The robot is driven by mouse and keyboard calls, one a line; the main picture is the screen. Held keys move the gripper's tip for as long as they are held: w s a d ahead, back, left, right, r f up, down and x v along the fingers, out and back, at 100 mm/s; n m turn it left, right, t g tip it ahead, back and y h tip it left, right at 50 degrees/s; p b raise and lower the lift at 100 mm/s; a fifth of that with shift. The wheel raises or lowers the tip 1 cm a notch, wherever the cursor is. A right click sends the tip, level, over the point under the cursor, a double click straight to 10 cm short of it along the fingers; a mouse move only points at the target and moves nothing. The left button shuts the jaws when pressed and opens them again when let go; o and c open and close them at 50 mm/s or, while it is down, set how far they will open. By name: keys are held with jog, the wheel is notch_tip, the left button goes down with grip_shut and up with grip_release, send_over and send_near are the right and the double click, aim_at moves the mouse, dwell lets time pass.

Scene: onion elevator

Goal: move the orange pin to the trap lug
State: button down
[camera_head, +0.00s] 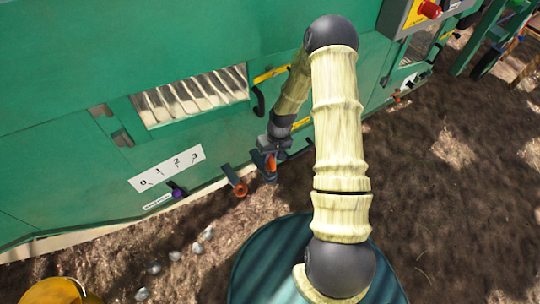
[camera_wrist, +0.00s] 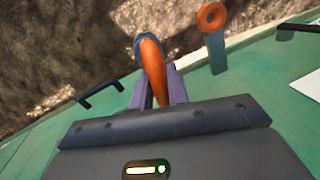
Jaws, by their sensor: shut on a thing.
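In the wrist view the orange pin (camera_wrist: 152,58) stands between the fingers of my gripper (camera_wrist: 160,88), which is shut on it. Its far end is beside or in front of a blue-grey round part; whether they touch I cannot tell. In the head view the pin (camera_head: 271,163) is a small orange patch at my gripper (camera_head: 268,158), close to the green machine's lower edge. A green lug with an orange ring (camera_head: 240,188) sticks out just left of my gripper; it also shows in the wrist view (camera_wrist: 211,17). I cannot tell which lug is the trap lug.
The green machine wall (camera_head: 70,90) fills the left and back. A white 0-to-3 scale (camera_head: 167,167) and a purple knob (camera_head: 178,192) sit left of the lug. A black handle (camera_wrist: 100,95) is near my gripper. The ground at right is open.

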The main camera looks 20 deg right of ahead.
jog(key=shift+f+b, duration=0.5)
jog(key=shift+f, duration=0.55)
jog(key=c, duration=1.3)
grip_release()
jog(key=d+r+p, duration=0.1)
jog(key=r, duration=0.4)
jog(key=d+r+p, duration=0.1)
jog(key=r+p, duration=0.1)
jog(key=r, duration=0.4)
jog(key=d+r+p, duration=0.1)
jog(key=r+p, duration=0.1)
jog(key=r, duration=0.4)
jog(key=shift+w+d, duration=0.2)
